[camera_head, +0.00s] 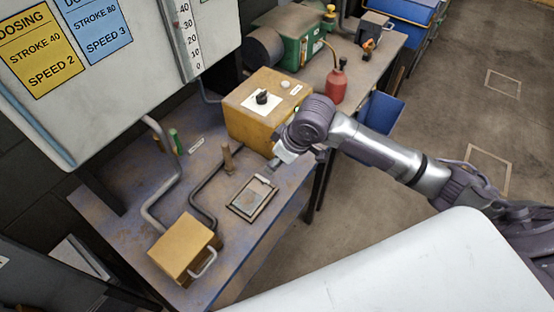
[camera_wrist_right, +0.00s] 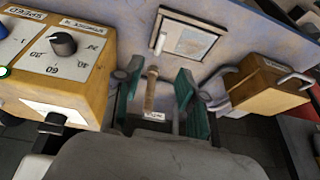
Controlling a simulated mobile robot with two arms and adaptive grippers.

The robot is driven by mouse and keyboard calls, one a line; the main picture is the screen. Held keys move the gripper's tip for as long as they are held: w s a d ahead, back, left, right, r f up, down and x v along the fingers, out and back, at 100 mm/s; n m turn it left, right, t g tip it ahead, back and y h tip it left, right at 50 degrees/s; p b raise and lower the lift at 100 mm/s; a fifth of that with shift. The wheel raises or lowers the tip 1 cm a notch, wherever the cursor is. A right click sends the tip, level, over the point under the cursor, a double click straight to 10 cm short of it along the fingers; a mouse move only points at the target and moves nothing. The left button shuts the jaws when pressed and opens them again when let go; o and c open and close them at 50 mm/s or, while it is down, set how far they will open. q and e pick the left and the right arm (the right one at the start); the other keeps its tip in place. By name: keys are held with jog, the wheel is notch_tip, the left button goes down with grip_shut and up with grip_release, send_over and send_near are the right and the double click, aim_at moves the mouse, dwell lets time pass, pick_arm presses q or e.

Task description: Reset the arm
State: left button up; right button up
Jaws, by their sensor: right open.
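My right arm comes in from the right in the head view, and its gripper (camera_head: 274,163) hangs over the workbench (camera_head: 130,210), just in front of a yellow control box (camera_head: 262,108) with a black knob. In the right wrist view the two teal fingers of the gripper (camera_wrist_right: 157,85) stand apart. A wooden lever handle (camera_wrist_right: 152,92) shows between them in the picture; nothing is seen gripped. The handle also shows upright in the head view (camera_head: 228,158), left of the gripper and apart from it. My left gripper is not in view.
A framed plate (camera_head: 252,198) lies on the bench below the gripper. A yellow box with a metal handle (camera_head: 184,248) stands at the bench's front, beside bent pipes (camera_head: 168,180). A dosing panel (camera_head: 110,75) overhangs the left. A red bottle (camera_head: 336,84) stands behind the arm.

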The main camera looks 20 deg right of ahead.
jog(key=shift+f, duration=0.1)
dwell(0.3)
jog(key=s+a+f, duration=0.3)
jog(key=s+a, duration=0.2)
jog(key=s, duration=0.5)
jog(key=s+d+f+m+h, duration=0.2)
jog(key=s+d+m, duration=0.3)
jog(key=s+d, duration=0.5)
jog(key=s+a+f+g+b, duration=0.1)
jog(key=s+f, duration=0.1)
jog(key=f, duration=1.1)
jog(key=s+a+f, duration=0.1)
jog(key=f, duration=1.2)
jog(key=s+d+f+g+b, duration=0.1)
jog(key=s+d+f, duration=0.2)
jog(key=s+f, duration=1.4)
jog(key=shift+s+f+n+g+h, duration=0.15)
jog(key=shift+f+n+g+h, duration=0.2)
jog(key=shift+f, duration=0.4)
